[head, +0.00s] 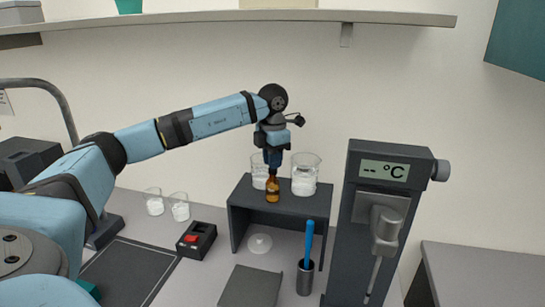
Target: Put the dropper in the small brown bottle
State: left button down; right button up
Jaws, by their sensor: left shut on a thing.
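The small brown bottle (272,190) stands upright on the dark raised stand (240,197), near its middle. My left gripper (272,168) points straight down right over the bottle's neck, with its fingertips at the bottle's top. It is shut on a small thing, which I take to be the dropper. The dropper is almost wholly hidden by the fingers, and I cannot tell how far its tip is inside the bottle. My right gripper is out of view.
Glass beakers (305,176) stand beside and behind the bottle. A grey device with a °C display (384,172) rises at the right.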

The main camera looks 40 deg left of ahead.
pick_arm(q)
jog(key=shift+f, duration=0.15)
dwell(0.5)
jog(key=c, duration=1)
grip_release()
notch_tip(320, 180, up, 14)
jog(key=shift+f+b, duration=0.1)
jog(key=shift+b, duration=0.35)
